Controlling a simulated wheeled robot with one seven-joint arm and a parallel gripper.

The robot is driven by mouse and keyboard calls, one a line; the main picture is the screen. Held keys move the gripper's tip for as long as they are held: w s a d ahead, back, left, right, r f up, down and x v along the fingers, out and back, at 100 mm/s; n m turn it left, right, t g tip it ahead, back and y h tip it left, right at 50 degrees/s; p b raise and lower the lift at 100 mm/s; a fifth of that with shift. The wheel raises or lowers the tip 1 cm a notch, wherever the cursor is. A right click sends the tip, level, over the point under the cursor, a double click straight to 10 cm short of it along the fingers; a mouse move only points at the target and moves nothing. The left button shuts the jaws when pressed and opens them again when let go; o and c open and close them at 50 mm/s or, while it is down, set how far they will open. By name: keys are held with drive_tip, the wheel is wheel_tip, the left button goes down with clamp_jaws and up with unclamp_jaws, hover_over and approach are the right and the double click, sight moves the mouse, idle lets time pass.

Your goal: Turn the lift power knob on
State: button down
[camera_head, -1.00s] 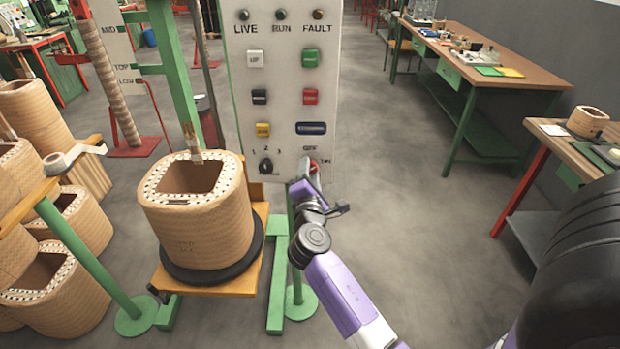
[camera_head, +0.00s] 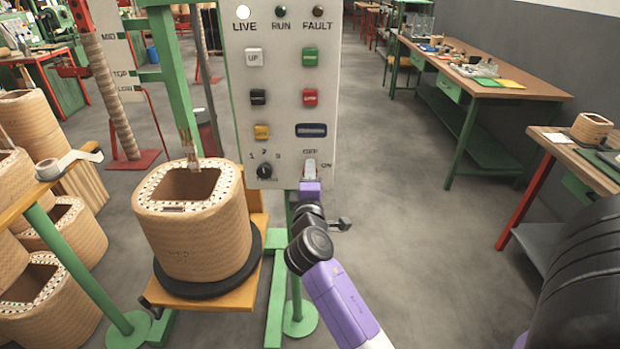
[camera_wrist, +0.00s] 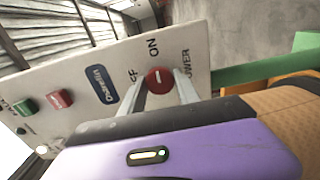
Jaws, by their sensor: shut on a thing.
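The red power knob (camera_wrist: 159,80) sits on the white control panel (camera_head: 285,120), beside the ON, OFF and POWER lettering in the wrist view. A short pale line shows on its face. My gripper (camera_wrist: 163,88) has one finger on each side of the knob and is shut on it. In the head view my gripper (camera_head: 310,172) is at the panel's lower right corner and hides the knob. The LIVE lamp (camera_head: 242,12) at the panel's top is lit white. The RUN lamp (camera_head: 281,11) and FAULT lamp (camera_head: 318,11) are dark.
A black selector knob (camera_head: 264,171) is left of my gripper, with several push buttons above. A wound coil (camera_head: 192,240) stands on the lift's orange platform (camera_head: 200,298) at left. Workbenches (camera_head: 485,75) stand at right; the floor between is clear.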

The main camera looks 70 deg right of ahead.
drive_tip(key=shift+f, duration=0.1)
drive_tip(key=c, duration=0.9)
unclamp_jaws()
drive_tip(key=shift+a, duration=0.1)
drive_tip(key=b+v, duration=0.1)
drive_tip(key=v, duration=0.6)
drive_tip(key=shift+s+a, duration=0.15)
drive_tip(key=shift+a, duration=0.1)
